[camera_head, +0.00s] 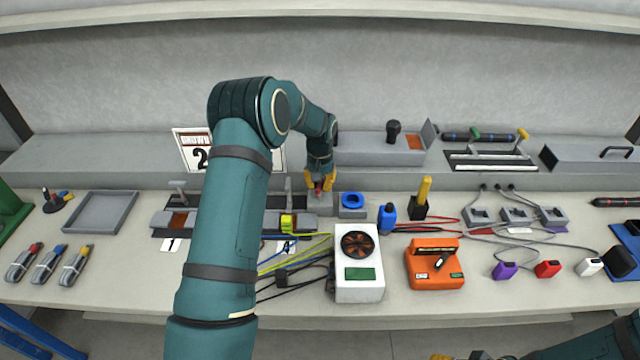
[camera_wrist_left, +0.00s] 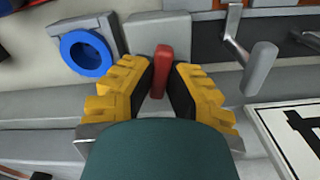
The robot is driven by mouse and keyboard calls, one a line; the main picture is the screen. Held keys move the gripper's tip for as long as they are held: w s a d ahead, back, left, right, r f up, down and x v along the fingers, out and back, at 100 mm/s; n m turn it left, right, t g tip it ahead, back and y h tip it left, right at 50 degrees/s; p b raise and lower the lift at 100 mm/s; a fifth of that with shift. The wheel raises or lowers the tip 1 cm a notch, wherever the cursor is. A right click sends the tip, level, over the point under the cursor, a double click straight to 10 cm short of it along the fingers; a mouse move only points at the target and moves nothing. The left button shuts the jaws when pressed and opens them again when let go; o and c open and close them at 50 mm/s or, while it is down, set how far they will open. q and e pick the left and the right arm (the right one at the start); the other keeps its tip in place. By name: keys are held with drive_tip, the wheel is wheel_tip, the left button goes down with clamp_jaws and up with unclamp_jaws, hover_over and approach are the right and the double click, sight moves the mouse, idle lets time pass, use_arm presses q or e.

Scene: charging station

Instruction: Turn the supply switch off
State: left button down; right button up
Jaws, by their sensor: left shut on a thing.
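My left gripper (camera_head: 320,190) reaches down to the back of the bench, left of the blue ring socket (camera_head: 352,200). In the left wrist view its yellow-padded fingers (camera_wrist_left: 162,85) are closed in on both sides of a red lever (camera_wrist_left: 162,68), which looks like the supply switch's handle. The lever stands on a grey housing (camera_wrist_left: 150,33) beside the blue ring (camera_wrist_left: 86,52). In the head view the gripper mostly hides the lever. My right gripper (camera_head: 475,356) shows only in part at the bottom edge, and its fingers are cut off.
A white fan unit (camera_head: 358,290) and an orange box with a black knob (camera_head: 434,264) stand in front. Loose cables (camera_head: 295,265) run beside my left arm. A metal crank (camera_wrist_left: 240,60) is close to the gripper.

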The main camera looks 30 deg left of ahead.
sight(320, 184)
use_arm(q)
drive_tip(key=shift+s+f+n, duration=0.1)
drive_tip(key=shift+n, duration=1.4)
drive_tip(key=c, duration=0.9)
unclamp_jaws()
drive_tip(key=shift+c, duration=0.2)
drive_tip(key=shift+r, duration=0.5)
wheel_tip(320, 184, up, 11)
